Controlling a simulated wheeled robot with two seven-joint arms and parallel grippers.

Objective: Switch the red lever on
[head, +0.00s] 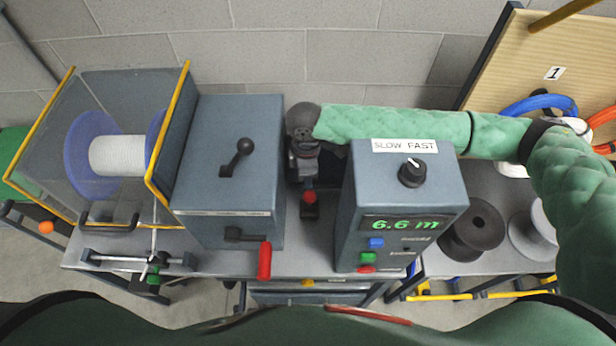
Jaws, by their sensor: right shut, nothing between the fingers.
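A small lever with a red knob (310,197) stands on a dark base in the gap between the two grey-blue boxes. My right gripper (307,182) reaches down just behind and above this knob. It is shut and empty; I cannot tell whether its tips touch the knob. A larger red handle (264,262) hangs down at the front of the left box, on a dark arm (240,234). My left gripper is out of view.
The left box (238,140) has a black lever on top. The control box (385,188) at right shows 6.6 m, with a dial and coloured buttons. A guarded spool (118,155) is at left; more spools (472,230) are at right.

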